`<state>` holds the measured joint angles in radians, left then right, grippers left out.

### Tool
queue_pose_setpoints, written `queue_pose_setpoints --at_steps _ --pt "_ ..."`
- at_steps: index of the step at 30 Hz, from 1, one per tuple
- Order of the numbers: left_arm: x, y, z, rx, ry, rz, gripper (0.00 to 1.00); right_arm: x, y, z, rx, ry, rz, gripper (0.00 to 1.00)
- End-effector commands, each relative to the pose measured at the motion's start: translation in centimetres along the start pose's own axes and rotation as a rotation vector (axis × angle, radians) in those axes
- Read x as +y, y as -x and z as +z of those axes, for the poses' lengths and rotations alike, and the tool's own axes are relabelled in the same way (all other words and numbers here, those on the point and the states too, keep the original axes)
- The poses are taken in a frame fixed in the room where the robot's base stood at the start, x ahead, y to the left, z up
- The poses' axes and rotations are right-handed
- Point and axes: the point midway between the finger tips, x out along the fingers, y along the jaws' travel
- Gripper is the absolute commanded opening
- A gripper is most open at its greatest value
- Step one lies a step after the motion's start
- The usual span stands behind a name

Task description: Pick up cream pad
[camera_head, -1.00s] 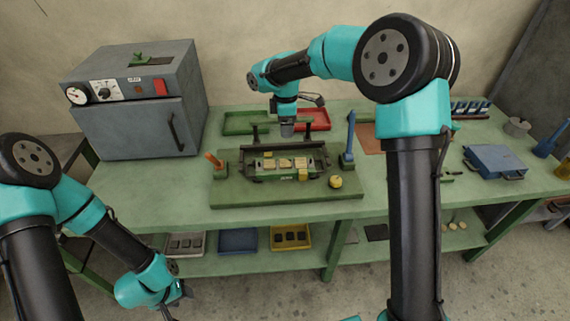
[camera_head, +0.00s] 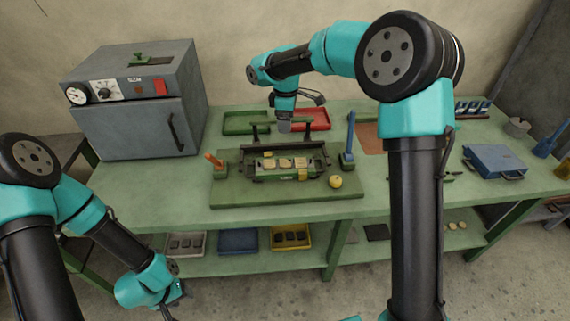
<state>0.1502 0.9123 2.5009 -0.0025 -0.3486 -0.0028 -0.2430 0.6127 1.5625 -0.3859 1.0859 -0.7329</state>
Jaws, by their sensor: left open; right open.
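Several cream pads sit in a row on the green fixture (camera_head: 258,178) in the middle of the bench; the left one (camera_head: 269,164), middle one (camera_head: 284,162) and right one (camera_head: 300,162) are small and tan. My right gripper (camera_head: 285,126) hangs pointing down behind and above the fixture, near its dark rear rail. It is open, with no pad visible in it, though its fingertips are small in view. My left gripper (camera_head: 178,290) is low at the left, in front of the bench and well away from the pads. It is open; its fingers are partly hidden.
A grey oven (camera_head: 130,125) stands at the left. An orange-handled tool (camera_head: 216,165) and a blue post (camera_head: 349,140) flank the fixture. A yellow knob (camera_head: 336,182) is at its front right. A green tray (camera_head: 245,122) and red tray (camera_head: 316,120) lie behind.

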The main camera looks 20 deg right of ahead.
Motion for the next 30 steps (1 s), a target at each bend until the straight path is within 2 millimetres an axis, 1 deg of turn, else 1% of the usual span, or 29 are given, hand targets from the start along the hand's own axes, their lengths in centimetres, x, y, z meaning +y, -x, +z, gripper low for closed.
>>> queue_pose_setpoints --at_steps 30 --pt "0.0 0.0 0.0 0.0 0.0 0.0 0.46 -0.17 0.01 -0.08 0.0 -1.734 0.0 0.74"
